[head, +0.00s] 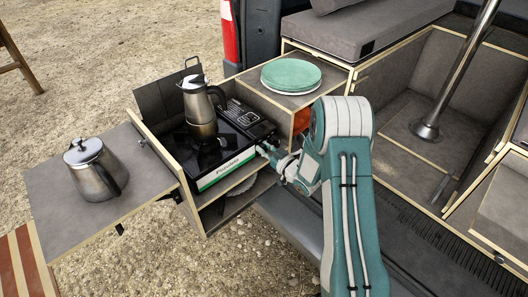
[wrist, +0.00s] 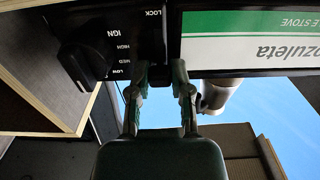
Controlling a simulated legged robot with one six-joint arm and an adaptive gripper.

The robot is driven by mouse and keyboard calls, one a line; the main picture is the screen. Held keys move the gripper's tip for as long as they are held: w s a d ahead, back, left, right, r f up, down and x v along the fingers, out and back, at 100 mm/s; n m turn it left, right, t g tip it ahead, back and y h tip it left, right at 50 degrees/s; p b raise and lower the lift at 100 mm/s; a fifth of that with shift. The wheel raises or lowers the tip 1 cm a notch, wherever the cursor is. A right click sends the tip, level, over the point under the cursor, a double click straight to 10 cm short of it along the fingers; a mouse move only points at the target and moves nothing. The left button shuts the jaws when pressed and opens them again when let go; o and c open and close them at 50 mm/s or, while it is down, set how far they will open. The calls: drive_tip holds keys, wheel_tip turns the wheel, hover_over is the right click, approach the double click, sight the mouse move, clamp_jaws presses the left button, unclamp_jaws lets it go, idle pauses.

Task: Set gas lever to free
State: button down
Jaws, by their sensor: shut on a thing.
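The camping stove (head: 225,168) sits in the open side box, its white and green front plate facing me. The wrist view shows this plate (wrist: 245,35) upside down, beside a black panel marked LOCK, IGN, HIGH, MED and LOW. My gripper (head: 265,150) is at the right end of the stove front. In the wrist view, my gripper (wrist: 159,70) has its fingertips just below the LOCK mark, shut on a small dark part that appears to be the gas lever (wrist: 158,73). The fingers partly hide it, and its setting is unclear. The black stove knob (wrist: 86,56) is left of the fingers.
A moka pot (head: 201,108) stands on the stove. A steel kettle (head: 92,170) stands on the fold-out side shelf (head: 45,190). Green plates (head: 291,75) lie on the cabinet right of the stove. A wooden box edge (wrist: 45,85) is close left of the knob.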

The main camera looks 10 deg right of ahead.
drive_tip(key=shift+r, duration=0.15)
drive_tip(key=c, duration=0.5)
unclamp_jaws()
drive_tip(key=shift+s+d, duration=0.1)
drive_tip(key=v, duration=1.1)
drive_tip(key=shift+s+d, duration=0.2)
drive_tip(key=shift+s, duration=0.1)
